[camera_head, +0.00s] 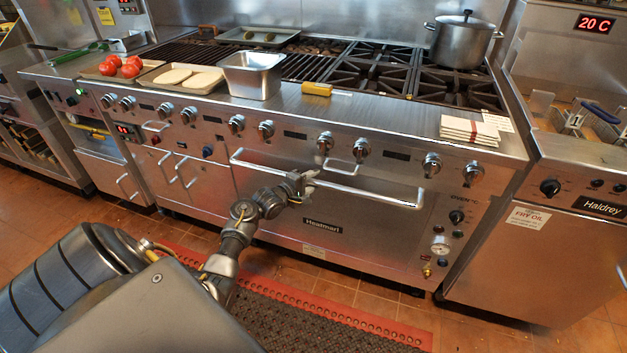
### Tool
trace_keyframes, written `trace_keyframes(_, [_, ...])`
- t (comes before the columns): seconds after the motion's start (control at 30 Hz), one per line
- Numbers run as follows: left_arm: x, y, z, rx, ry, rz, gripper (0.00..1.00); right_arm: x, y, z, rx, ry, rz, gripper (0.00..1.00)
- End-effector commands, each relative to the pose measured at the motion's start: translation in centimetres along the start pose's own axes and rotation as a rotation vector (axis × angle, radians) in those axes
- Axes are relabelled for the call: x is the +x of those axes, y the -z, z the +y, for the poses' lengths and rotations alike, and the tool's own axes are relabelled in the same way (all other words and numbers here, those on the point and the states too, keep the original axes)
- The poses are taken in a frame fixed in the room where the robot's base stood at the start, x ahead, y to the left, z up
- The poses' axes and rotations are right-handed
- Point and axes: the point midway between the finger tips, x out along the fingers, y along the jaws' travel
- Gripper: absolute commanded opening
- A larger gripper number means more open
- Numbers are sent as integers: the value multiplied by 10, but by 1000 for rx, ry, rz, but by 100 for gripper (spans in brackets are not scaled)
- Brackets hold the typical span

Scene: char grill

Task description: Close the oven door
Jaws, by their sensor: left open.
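The oven door (330,240) is the wide steel panel with the "Heatmarl" label in the middle of the range front. It stands upright, about in line with the front; I cannot tell whether a small gap is left. Its long bar handle (375,196) runs along its top edge. My left gripper (308,180) is open, at the left half of this handle. I cannot tell whether it touches the bar or the door. My left arm comes up from the lower left and hides part of the door's left side. My right gripper is not in view.
Knobs line the range front above the door. On top are a steel pan (252,78), tomatoes (122,66), a yellow block (317,89), stacked white pieces (469,130) and a pot (462,42). A fryer (570,190) stands right. A red-edged mat (335,315) lies below.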

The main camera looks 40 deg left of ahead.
Motion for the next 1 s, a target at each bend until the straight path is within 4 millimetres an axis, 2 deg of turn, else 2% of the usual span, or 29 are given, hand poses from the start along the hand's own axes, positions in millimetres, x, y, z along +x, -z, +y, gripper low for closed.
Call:
trace_keyframes(0.03, [-9,0,0,1,2,1,41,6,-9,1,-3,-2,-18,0])
trace_keyframes(0.3, [-62,0,1,2,2,2,41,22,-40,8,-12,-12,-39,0])
trace_keyframes(0.5, [-91,1,1,1,0,3,41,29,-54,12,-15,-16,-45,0])
trace_keyframes(0.67, [-100,1,1,0,-1,4,41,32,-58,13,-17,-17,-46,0])
trace_keyframes(1.0, [-100,1,1,0,-1,3,41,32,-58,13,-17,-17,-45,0])
